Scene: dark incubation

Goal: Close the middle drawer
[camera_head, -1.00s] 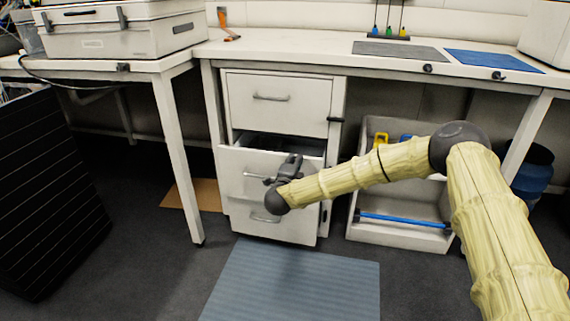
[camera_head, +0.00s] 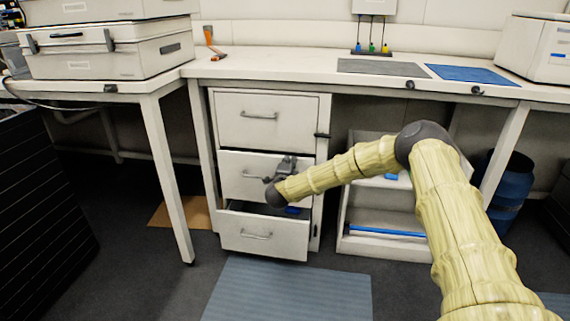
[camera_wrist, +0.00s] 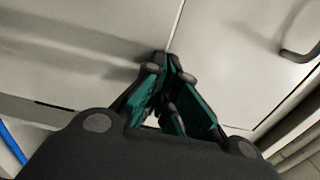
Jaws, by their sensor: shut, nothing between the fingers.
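The middle drawer (camera_head: 236,166) is a pale grey front in the cabinet under the bench. Its front looks flush, or nearly so, with the closed top drawer (camera_head: 240,105). My gripper (camera_head: 286,164) is at the right part of the middle drawer's front, right of its handle (camera_head: 254,175). In the wrist view the dark, green-padded fingers (camera_wrist: 172,62) are together and empty, at or close to a pale panel by a seam. I cannot tell whether they touch it. The bottom drawer (camera_head: 240,228) stands partly open, with something blue (camera_head: 293,210) inside.
A table leg (camera_head: 168,180) stands left of the cabinet. A shelf unit (camera_head: 375,247) with a blue bar stands to the right. A blue-grey mat (camera_head: 285,295) lies on the floor in front. My arm comes in from the right.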

